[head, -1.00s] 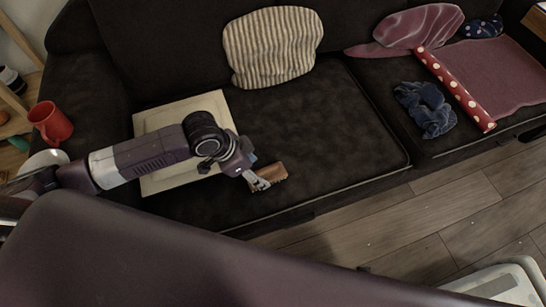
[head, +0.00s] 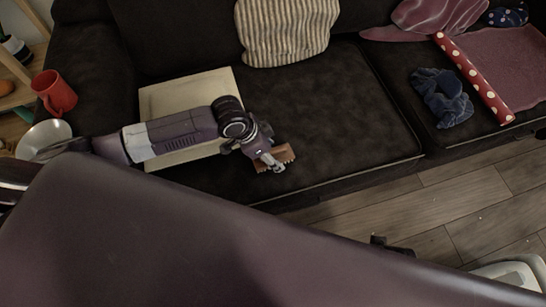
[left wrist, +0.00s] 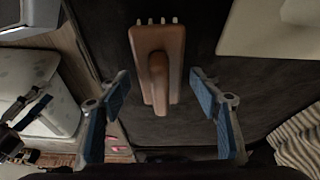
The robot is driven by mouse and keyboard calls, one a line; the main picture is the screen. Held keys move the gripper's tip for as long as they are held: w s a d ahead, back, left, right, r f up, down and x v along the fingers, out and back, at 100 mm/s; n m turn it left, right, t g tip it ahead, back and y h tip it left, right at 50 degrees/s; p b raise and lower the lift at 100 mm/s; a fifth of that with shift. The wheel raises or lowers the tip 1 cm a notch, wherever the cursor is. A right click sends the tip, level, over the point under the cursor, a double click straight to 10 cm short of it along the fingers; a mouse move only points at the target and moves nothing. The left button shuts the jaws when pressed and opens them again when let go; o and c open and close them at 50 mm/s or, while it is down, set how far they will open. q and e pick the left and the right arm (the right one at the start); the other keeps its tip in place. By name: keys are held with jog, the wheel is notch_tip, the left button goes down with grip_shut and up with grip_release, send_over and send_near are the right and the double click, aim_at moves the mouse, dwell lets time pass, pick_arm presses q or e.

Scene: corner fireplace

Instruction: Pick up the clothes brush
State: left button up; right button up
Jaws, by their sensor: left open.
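The clothes brush (head: 284,154) is brown and wooden and lies on the dark sofa seat near its front edge. In the left wrist view the brush (left wrist: 148,50) shows its back and raised handle, with pale bristle tufts at one end. My left gripper (head: 274,166) is at the brush in the head view and partly covers it. In the left wrist view my left gripper (left wrist: 160,97) is open, with one blue-padded finger on each side of the brush's handle and gaps between. My right gripper is not in view.
A cream board (head: 168,98) lies on the seat under my left arm. A striped cushion (head: 285,30), a dark blue crumpled cloth (head: 441,98) and a red dotted roll (head: 474,78) are on the sofa. A red mug (head: 54,92) and a metal bowl (head: 42,137) stand at the left.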

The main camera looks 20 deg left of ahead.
pick_arm(q)
jog(key=c, duration=1.3)
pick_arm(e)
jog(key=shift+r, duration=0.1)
pick_arm(q)
jog(key=shift+r, duration=0.2)
jog(key=shift+w+r, duration=0.1)
jog(key=shift+r, duration=0.1)
notch_tip(320, 180, up, 8)
jog(key=p, duration=0.2)
jog(key=shift+r+p, duration=0.1)
jog(key=shift+p, duration=0.25)
jog(key=shift+r, duration=0.55)
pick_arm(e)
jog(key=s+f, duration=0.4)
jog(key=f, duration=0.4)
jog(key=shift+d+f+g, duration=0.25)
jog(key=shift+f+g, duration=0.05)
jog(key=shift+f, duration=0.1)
